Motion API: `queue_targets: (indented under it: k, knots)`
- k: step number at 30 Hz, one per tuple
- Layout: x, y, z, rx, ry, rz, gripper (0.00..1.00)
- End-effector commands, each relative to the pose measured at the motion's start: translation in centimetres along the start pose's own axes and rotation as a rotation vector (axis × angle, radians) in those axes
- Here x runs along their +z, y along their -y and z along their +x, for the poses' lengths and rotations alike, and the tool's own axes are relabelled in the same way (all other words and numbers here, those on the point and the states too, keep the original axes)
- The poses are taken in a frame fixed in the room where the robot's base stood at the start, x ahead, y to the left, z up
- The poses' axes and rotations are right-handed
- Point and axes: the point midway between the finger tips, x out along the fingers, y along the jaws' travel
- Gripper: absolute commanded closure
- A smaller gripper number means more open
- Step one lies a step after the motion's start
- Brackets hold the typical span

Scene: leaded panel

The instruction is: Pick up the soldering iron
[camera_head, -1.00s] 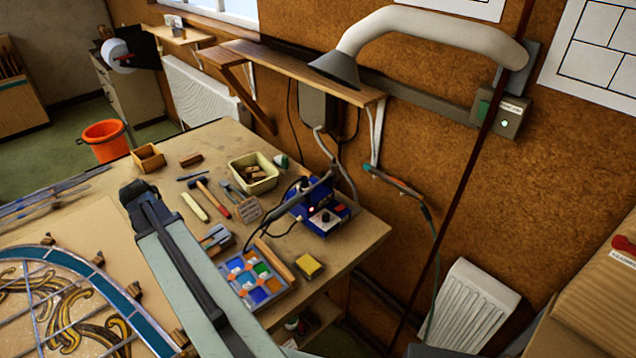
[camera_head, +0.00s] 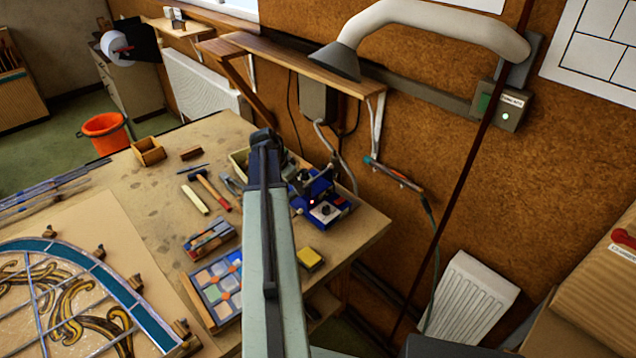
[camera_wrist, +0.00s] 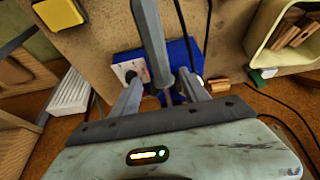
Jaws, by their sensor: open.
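The soldering iron (camera_wrist: 151,40) has a grey handle and a thin shaft. In the wrist view it runs down from the top edge, over the blue soldering station (camera_wrist: 180,55), and its lower end lies between my jaws. My gripper (camera_wrist: 159,76) is open, one finger on each side of the iron; I cannot tell whether either touches it. In the head view the blue station (camera_head: 325,208) stands near the bench's right corner. My gripper is hidden there.
A cream tub (camera_wrist: 285,35) with wooden blocks stands beside the station. A yellow sponge (camera_head: 309,259), a palette of coloured squares (camera_head: 220,284) and a hammer (camera_head: 212,190) lie on the bench. Dark cords run near the station.

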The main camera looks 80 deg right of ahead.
Motion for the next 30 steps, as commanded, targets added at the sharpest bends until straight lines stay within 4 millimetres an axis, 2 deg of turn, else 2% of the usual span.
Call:
queue_targets:
  k: [9,17,18,23,24,30]
  knots:
    - [0.3,0.3,4.9,0.001,0.0,0.001,0.47]
    - [0.0,0.2,5.0,0.001,0.0,0.0,0.47]
    - [-0.1,0.2,5.0,0.001,0.0,0.001,0.52]
    - [-0.1,0.2,5.0,0.001,0.0,0.001,0.97]
    - [-0.1,0.2,5.0,0.001,0.0,0.001,1.0]
    - [-0.1,0.2,5.0,0.001,-0.001,0.001,1.0]
